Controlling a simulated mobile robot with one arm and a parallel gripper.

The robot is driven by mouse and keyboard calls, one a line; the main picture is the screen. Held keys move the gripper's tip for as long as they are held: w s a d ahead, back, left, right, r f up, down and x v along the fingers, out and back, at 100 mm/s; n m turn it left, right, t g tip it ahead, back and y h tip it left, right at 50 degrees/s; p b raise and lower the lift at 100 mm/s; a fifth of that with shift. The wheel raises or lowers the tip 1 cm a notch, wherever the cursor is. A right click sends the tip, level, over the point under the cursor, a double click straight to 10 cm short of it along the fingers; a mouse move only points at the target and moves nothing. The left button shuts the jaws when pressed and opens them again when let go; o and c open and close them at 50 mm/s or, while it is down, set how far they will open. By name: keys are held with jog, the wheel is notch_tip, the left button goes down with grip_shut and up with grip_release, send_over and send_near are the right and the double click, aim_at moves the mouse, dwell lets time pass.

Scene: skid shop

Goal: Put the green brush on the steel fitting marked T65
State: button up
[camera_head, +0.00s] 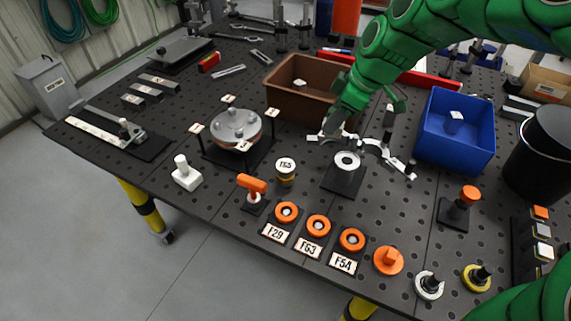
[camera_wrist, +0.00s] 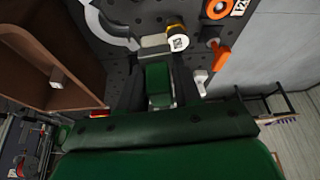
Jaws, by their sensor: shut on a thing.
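In the wrist view a green block-like thing, which I take for the green brush (camera_wrist: 158,76), sits between the dark fingers of my gripper (camera_wrist: 159,62). The gripper is shut on it. In the head view my gripper (camera_head: 338,128) hangs over the table between the brown bin and the ringed stand; the brush cannot be made out there. A short round fitting (camera_head: 286,177) with a brass-coloured band and a white label on top, which seems to read T65, stands to the lower left of my gripper. It also shows in the wrist view (camera_wrist: 177,38), just beyond the brush, apart from it.
A brown bin (camera_head: 284,98) stands behind my gripper and a blue bin (camera_head: 432,143) to its right. A stand with a pale ring (camera_head: 344,180) and a curved metal piece (camera_head: 392,158) are close by. An orange-handled piece (camera_head: 252,185) stands left of the fitting.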

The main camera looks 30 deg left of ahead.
jog(key=s+r+n, duration=0.3)
jog(key=s, duration=1.2)
jog(key=g, duration=0.1)
send_near(277, 165)
jog(key=shift+s+a+r+h, duration=0.15)
jog(key=shift+s+a, duration=0.1)
jog(key=shift+s, duration=0.2)
jog(key=shift+s+a+r+h, duration=0.15)
jog(key=shift+s+a, duration=0.1)
jog(key=shift+s, duration=0.2)
jog(key=shift+w+a+f, duration=0.45)
jog(key=shift+w+f, duration=0.1)
jog(key=shift+f, duration=1.8)
jog(key=shift+f, duration=0.15)
jog(key=o, duration=1)
jog(key=shift+o, duration=0.2)
